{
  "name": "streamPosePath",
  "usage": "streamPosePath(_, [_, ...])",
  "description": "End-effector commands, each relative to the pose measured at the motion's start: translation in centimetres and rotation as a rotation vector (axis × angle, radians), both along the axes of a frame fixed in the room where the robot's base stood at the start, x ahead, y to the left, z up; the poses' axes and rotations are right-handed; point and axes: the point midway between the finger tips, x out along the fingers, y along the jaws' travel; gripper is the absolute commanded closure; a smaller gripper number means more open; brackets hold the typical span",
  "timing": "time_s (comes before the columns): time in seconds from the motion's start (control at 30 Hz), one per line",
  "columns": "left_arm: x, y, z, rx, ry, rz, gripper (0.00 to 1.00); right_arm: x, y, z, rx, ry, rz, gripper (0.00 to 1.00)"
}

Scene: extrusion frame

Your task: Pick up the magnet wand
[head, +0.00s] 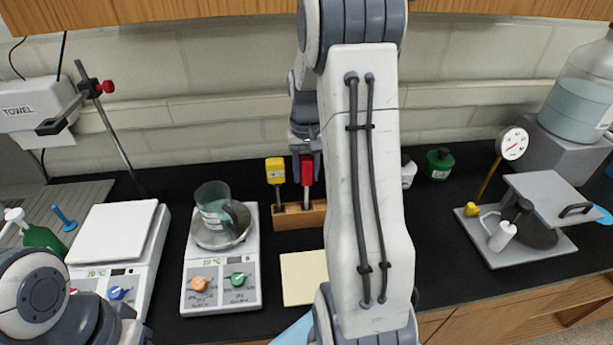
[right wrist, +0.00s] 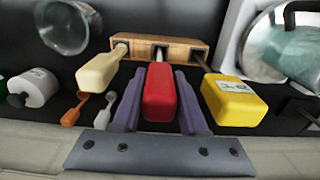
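Tools with coloured handles stand in a wooden rack (head: 290,219) at the back of the bench. The red-handled one (right wrist: 160,92), which I take for the magnet wand though no label shows, stands in the middle slot. My right gripper (right wrist: 159,90) reaches it from above, with one purple finger close against each side of the red handle; no clear gap shows. In the head view the red handle (head: 306,171) shows beneath the gripper, its lower end in the rack. My left gripper is out of view; only part of its arm shows at bottom left.
A yellow-handled tool (right wrist: 234,100) and a cream-handled tool (right wrist: 101,69) stand close on either side in the rack. A beaker (head: 217,206) sits on a hot plate (head: 222,287) to the left. A cream pad (head: 303,277) lies in front.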

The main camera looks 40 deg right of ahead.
Motion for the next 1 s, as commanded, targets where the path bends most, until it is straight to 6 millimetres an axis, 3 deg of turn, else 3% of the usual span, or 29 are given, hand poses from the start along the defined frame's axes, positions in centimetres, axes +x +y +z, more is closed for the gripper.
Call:
streamPosePath(0.03, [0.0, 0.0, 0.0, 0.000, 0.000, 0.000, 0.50, 0.0, 0.0, 0.0, 0.000, 0.000, 0.000, 0.81])
streamPosePath(0.1, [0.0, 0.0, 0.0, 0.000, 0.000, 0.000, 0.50, 0.0, 0.0, 0.0, 0.000, 0.000, -0.001, 1.00])
streamPosePath(0.57, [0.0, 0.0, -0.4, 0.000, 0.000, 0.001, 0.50, 0.1, -0.1, 1.0, -0.003, -0.004, -0.001, 1.00])
streamPosePath(0.77, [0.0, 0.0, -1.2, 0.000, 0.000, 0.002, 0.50, 0.1, -0.2, 3.7, -0.004, -0.007, -0.001, 1.00])
streamPosePath(0.93, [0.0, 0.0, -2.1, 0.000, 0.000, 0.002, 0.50, 0.1, -0.1, 7.1, -0.005, -0.008, -0.001, 1.00])
streamPosePath(1.0, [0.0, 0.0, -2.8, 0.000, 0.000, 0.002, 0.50, -1.2, 0.7, 6.8, -0.001, -0.002, -0.001, 1.00])
